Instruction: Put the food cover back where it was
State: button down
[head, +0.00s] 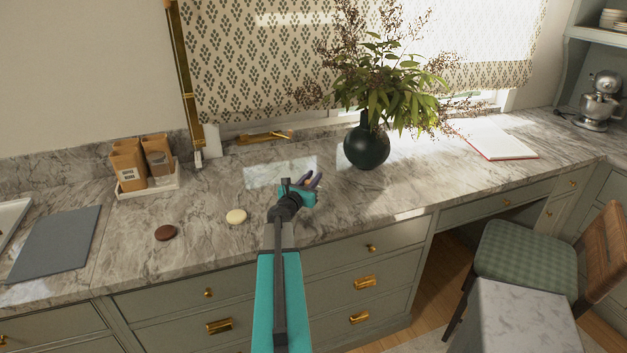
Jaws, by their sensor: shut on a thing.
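My gripper (307,181) is in the middle of the head view, over the marble counter (350,205). It is shut on a small tan thing that barely shows between the fingers. I cannot tell what this thing is or whether it is part of the food cover. No food cover can be made out clearly in this view. A round cream piece (236,216) lies on the counter to the left of my gripper. A round dark brown piece (166,232) lies farther left. Both lie uncovered.
A dark green vase (366,146) with leafy branches stands right of my gripper. An open book (497,140) lies at right. A chair (525,252) stands below.

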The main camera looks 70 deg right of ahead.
aim_at(307, 184)
dwell(0.3)
jog(key=c, duration=1.6)
grip_release()
jog(key=shift+s, duration=0.1)
jog(key=shift+o, duration=0.2)
jog(key=shift+f, duration=0.1)
jog(key=shift+r, duration=0.2)
jog(key=shift+a+f, duration=0.1)
jog(key=shift+a, duration=0.15)
jog(key=a+b, duration=0.1)
jog(key=a, duration=0.2)
jog(key=a+b, duration=0.1)
jog(key=a, duration=0.2)
jog(key=a+b, duration=0.1)
jog(key=a, duration=0.2)
jog(key=shift+w, duration=0.4)
jog(key=shift+w+a, duration=0.15)
jog(key=shift+a, duration=1.05)
